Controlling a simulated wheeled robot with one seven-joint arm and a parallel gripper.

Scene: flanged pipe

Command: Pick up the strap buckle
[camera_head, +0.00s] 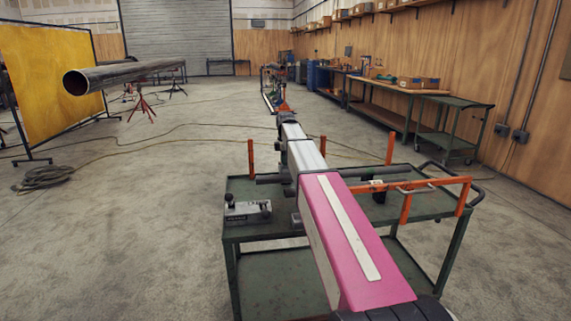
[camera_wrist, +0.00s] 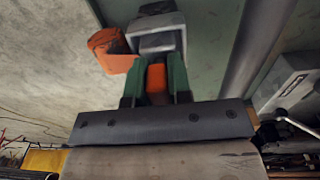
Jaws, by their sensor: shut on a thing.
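My gripper (camera_wrist: 157,72) shows in the wrist view, its two green fingers closed on an orange part between them. This orange part joins a grey metal block with a dark top just beyond the fingertips; together they look like the strap buckle (camera_wrist: 157,40). An orange rolled piece (camera_wrist: 106,42), perhaps strap webbing, sits left of the block. In the head view my arm reaches over the cart and hides the gripper and the buckle. I cannot tell whether the buckle touches the cart top.
The green cart (camera_head: 315,218) has upright orange posts (camera_head: 390,148) and an orange bar at its right. A grey box (camera_head: 247,211) stands on its left side, near a dark bar (camera_wrist: 258,40). A large pipe (camera_head: 110,75) rests on stands at the back left. Open floor lies left of the cart.

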